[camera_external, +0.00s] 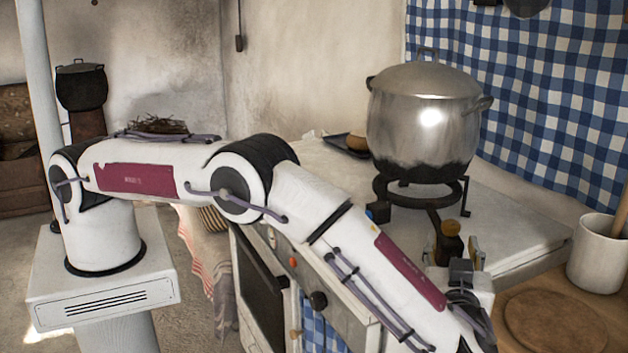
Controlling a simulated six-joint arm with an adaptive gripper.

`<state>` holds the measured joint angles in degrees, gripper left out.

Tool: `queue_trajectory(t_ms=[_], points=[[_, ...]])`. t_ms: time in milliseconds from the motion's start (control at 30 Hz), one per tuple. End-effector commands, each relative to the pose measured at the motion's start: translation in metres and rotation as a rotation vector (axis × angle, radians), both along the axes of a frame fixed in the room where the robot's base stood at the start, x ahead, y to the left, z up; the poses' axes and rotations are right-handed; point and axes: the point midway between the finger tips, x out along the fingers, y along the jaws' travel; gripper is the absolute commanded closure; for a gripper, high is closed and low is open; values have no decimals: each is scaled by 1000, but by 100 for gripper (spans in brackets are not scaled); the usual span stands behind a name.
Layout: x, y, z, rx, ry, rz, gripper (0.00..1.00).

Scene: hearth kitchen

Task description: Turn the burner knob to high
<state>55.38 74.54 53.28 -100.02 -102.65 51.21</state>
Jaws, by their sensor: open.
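The stove front below the worktop carries several controls. A black round knob (318,301) is the largest, with a small red-orange knob (293,262) up and left of it. Which one is the burner knob I cannot tell for sure, and their settings are too small to read. My gripper (461,272) is at the lower right, beyond the end of my forearm, well to the right of the black knob and apart from it. It is open, its fingers are partly hidden by the wrist, and nothing shows held in it.
A large lidded metal pot (424,112) stands on a black burner ring (420,190) on the worktop (520,232). A dark bottle with an amber top (450,241) is close to my gripper. A white mug (598,255) and a round wooden board (553,322) are at right.

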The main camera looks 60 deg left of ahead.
Motion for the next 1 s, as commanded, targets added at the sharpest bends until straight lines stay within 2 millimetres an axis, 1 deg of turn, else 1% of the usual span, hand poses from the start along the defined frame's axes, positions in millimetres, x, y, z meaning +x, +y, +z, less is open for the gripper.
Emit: queue_trajectory(t_ms=[267,467,1000], points=[[1,1,0,-1,-1,0,59],[7,8,0,-1,-2,0,59],[42,52,0,-2,-2,1,59]])
